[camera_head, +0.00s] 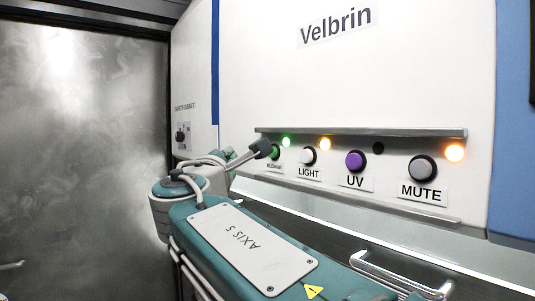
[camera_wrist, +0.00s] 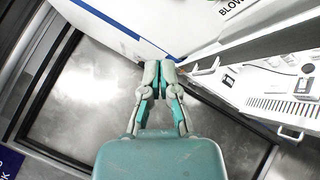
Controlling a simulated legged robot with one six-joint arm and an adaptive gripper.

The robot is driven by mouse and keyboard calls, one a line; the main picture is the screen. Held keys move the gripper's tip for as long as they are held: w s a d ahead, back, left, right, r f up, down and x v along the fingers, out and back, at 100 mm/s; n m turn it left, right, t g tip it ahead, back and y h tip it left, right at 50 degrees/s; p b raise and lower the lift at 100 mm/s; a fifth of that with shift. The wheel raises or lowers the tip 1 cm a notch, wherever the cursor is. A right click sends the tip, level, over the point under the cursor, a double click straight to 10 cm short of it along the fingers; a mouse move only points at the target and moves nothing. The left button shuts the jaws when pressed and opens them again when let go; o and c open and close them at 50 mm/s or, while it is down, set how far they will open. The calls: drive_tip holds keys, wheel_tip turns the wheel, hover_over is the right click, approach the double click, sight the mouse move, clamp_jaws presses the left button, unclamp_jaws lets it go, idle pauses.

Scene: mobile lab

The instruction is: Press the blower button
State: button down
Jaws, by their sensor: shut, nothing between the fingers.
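The blower button (camera_head: 275,153) is the small green knob at the left end of the row on the white cabinet's panel. Its label (camera_head: 275,165) sits just below and is hard to read. A lit green lamp (camera_head: 286,141) is up and right of the button. My gripper (camera_head: 262,147) is shut and empty, its dark tip just left of the button and partly covering it; I cannot tell whether they touch. In the wrist view my gripper's fingertips (camera_wrist: 160,65) are together. Part of the blower label (camera_wrist: 232,6) shows at top right there, but I cannot make out the button.
To the right are the white LIGHT button (camera_head: 308,155), purple UV button (camera_head: 355,161) and grey MUTE button (camera_head: 422,168). Orange lamps glow by LIGHT and MUTE; the UV lamp is dark. A metal ledge (camera_head: 380,133) juts above the row. A handle (camera_head: 400,276) is below.

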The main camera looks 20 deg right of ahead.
drive_tip(key=w+d, duration=0.2)
drive_tip(key=d, duration=0.4)
drive_tip(key=shift+d, duration=0.2)
idle(1.3)
drive_tip(key=shift+d, duration=0.35)
drive_tip(key=shift+w+d, duration=0.25)
drive_tip(key=shift+d, duration=0.25)
idle(0.8)
drive_tip(key=shift+a, duration=0.1)
drive_tip(key=shift+s+a, duration=0.35)
drive_tip(key=shift+a, duration=0.4)
drive_tip(key=shift+s+a, duration=0.25)
drive_tip(key=shift+a, duration=0.55)
drive_tip(key=shift+s+a, duration=0.25)
drive_tip(key=shift+a, duration=0.6)
drive_tip(key=shift+s+a, duration=0.25)
drive_tip(key=shift+a, duration=0.55)
